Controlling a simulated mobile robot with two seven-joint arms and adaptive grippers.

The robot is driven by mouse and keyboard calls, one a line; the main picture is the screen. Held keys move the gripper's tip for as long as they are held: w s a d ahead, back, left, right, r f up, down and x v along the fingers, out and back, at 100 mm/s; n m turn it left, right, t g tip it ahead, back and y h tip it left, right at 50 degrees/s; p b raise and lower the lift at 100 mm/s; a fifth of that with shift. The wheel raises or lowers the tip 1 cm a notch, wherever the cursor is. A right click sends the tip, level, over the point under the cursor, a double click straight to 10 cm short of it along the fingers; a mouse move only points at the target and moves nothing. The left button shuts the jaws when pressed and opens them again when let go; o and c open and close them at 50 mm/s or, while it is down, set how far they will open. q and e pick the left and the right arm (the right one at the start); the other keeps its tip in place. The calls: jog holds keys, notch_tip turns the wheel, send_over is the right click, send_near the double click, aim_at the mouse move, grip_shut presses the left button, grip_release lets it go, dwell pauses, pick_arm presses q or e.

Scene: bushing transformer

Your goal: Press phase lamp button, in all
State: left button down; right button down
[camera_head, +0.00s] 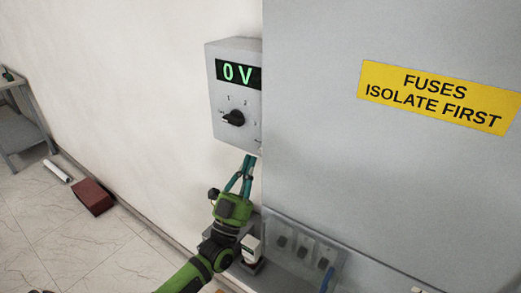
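No phase lamp button can be made out clearly. A grey meter box (234,90) on the wall has a green display (238,74) reading "0 V" and a black rotary knob (234,118) with marks around it. My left gripper (247,170) reaches up from the bottom, with slim teal parts just below the box's lower edge. I cannot tell whether these are all fingers or partly cables, or whether they touch the box. A grey panel (290,226) with several dark switch-like parts sits to the right of my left wrist. My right gripper is not in view.
A large grey cabinet (400,170) fills the right and hides the meter box's right edge. It bears a yellow sign (437,97), "FUSES ISOLATE FIRST". A small white block (251,249) is beside my wrist. A red-brown box (93,197) and a grey table (20,130) stand at left.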

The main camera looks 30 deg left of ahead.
pick_arm(q)
jog(key=s, duration=0.4)
jog(key=shift+a+r, duration=0.1)
jog(key=shift+a, duration=0.05)
dwell(0.8)
